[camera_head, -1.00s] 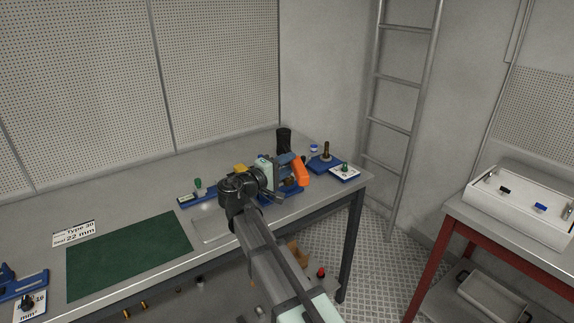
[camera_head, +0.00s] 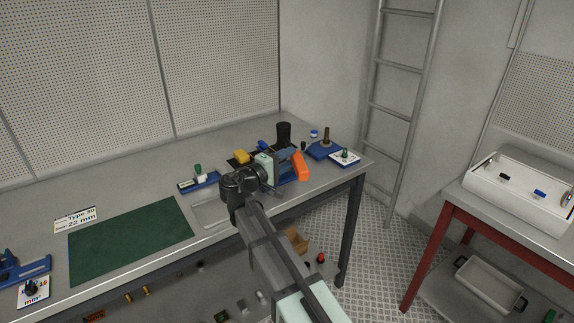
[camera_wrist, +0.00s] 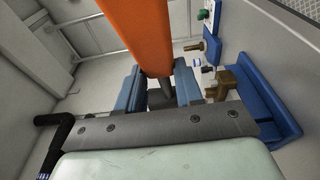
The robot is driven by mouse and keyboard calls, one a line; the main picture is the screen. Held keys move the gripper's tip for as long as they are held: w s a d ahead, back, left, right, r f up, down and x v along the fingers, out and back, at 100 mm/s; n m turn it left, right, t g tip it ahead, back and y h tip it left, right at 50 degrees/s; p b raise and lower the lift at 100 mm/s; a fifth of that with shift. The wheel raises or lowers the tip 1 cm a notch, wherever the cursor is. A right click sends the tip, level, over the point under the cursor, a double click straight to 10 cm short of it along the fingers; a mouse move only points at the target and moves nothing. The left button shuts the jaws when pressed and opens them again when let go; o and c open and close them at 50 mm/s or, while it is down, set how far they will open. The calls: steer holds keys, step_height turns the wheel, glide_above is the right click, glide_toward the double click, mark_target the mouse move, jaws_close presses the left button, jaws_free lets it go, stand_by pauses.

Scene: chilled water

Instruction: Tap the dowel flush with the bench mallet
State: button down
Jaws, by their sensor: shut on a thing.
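My gripper (camera_head: 280,167) is shut on an orange-ended tool (camera_head: 301,166), likely the mallet, above the right part of the bench. In the wrist view the orange part (camera_wrist: 138,32) rises away from a dark piece held between the blue fingers (camera_wrist: 160,88). A brown upright peg (camera_head: 326,136), possibly the dowel, stands on a blue base (camera_head: 318,153) to the right of my gripper. The wrist view shows a brassy peg (camera_wrist: 188,46) and a brown piece (camera_wrist: 224,84) by a blue fixture (camera_wrist: 265,110); I cannot tell which is the dowel.
A black cylinder (camera_head: 284,132) stands behind my gripper. A labelled card with a green knob (camera_head: 345,158) lies at the right edge. The green mat (camera_head: 130,240) is clear.

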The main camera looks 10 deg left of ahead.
steer(key=shift+r, duration=1.25)
steer(key=shift+r, duration=0.2)
